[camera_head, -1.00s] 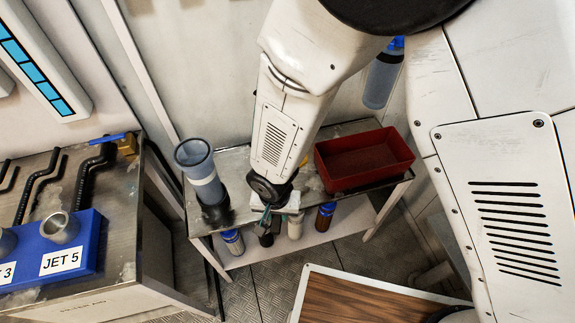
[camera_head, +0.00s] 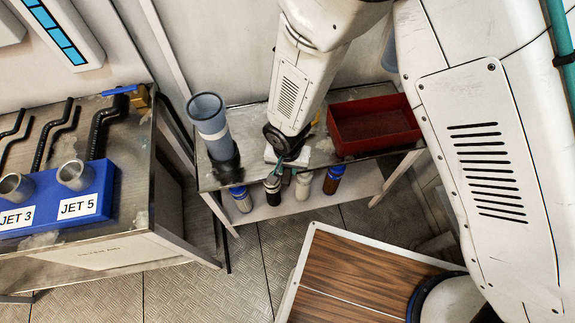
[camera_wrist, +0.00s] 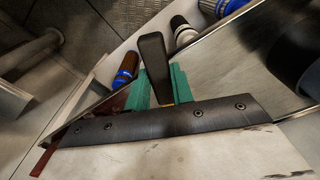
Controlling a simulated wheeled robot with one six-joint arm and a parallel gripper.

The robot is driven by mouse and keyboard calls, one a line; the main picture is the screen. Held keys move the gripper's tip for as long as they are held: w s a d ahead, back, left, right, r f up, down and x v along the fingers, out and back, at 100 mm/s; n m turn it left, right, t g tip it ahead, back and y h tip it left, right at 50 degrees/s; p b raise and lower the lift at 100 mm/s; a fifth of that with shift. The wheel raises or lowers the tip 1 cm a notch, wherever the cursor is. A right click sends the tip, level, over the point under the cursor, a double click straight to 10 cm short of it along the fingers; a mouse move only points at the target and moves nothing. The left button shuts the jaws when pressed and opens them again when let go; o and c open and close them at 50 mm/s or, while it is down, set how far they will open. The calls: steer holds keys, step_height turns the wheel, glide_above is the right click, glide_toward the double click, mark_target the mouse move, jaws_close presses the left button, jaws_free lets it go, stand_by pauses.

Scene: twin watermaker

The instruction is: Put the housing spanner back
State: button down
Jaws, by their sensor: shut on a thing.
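The handle sticks out beyond the fingers. The rest of the spanner is hidden or cannot be told from the dark bar by the fingers. In the head view the spanner is too small to make out surely.
On the bench (camera_head: 232,168), a grey-blue cylinder (camera_head: 209,116) stands left of my gripper and a red tray (camera_head: 372,136) lies right. Several bottles, one brown with a blue cap (camera_head: 333,181), stand on the lower shelf. A blue JET block (camera_head: 112,181) is on the left bench.

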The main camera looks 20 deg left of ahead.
steer(key=shift+f, duration=0.45)
steer(key=c, duration=1.2)
jaws_free()
step_height(320, 180, up, 13)
steer(key=w+d+r+m, duration=0.1)
steer(key=w+d+r, duration=0.2)
steer(key=d+r, duration=0.85)
steer(key=w+d+r, duration=0.2)
steer(key=d+r, duration=0.8)
steer(key=d, duration=0.2)
steer(key=s+d+r, duration=0.4)
steer(key=s+d, duration=0.3)
steer(key=d, duration=0.1)
steer(key=s+d+r, duration=0.5)
steer(key=s+d, duration=0.2)
steer(key=d, duration=0.1)
steer(key=shift+s+m+t, duration=0.25)
steer(key=shift+m+t, duration=0.05)
steer(key=shift+m, duration=0.1)
